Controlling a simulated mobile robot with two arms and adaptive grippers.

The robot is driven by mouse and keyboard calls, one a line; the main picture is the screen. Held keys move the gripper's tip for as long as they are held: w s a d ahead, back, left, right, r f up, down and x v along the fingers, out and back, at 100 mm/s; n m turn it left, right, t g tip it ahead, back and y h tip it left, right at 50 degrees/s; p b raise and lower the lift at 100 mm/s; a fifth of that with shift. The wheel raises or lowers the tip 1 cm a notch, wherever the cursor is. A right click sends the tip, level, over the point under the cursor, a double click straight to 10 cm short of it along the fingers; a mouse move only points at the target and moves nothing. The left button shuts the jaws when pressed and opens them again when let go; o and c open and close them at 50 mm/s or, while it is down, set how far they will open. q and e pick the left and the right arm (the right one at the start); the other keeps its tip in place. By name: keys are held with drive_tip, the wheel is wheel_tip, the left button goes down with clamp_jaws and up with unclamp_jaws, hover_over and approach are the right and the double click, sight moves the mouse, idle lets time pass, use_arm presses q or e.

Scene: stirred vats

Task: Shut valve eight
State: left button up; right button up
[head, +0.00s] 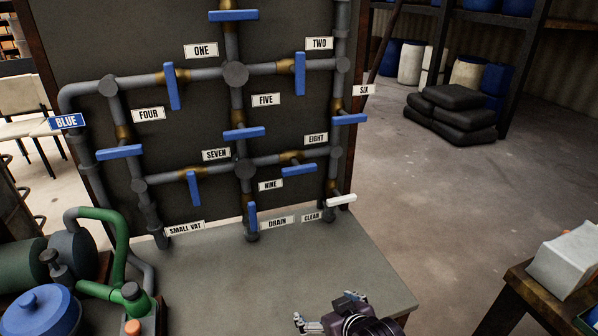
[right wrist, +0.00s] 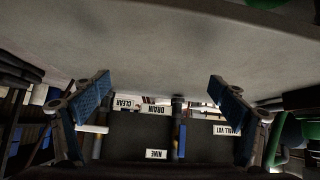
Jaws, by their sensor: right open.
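Valve eight is the blue lever (head: 299,170) below and left of the EIGHT label (head: 316,138), on the lower horizontal pipe of the dark panel. The lever lies roughly along its pipe, with a brass body behind it. My right gripper (head: 328,309) is open and empty at the bottom of the head view, low in front of the panel and well apart from the lever. In the right wrist view, the open fingers (right wrist: 160,82) have nothing between them; the panel appears upside down and I cannot make out valve eight there. My left gripper is not in view.
The NINE lever (head: 252,216) and a white lever (head: 341,199) by CLEAR are near valve eight. A grey ledge (head: 290,275) lies below the panel. A green-piped pump (head: 115,265) stands left. A wooden table (head: 530,300) is at the right; open floor lies beyond.

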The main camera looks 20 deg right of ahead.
drive_tip(key=w+d+r+t, duration=0.2)
drive_tip(key=w+r+t, duration=0.2)
drive_tip(key=w+r, duration=0.75)
drive_tip(key=m+t, duration=0.1)
drive_tip(key=t, duration=0.3)
approach(301, 170)
drive_tip(key=w, duration=0.4)
drive_tip(key=shift+w+a+f, duration=0.1)
drive_tip(key=shift+w, duration=1.65)
drive_tip(key=shift+w+a+f, duration=0.1)
drive_tip(key=shift+w, duration=1.65)
drive_tip(key=c, duration=1.2)
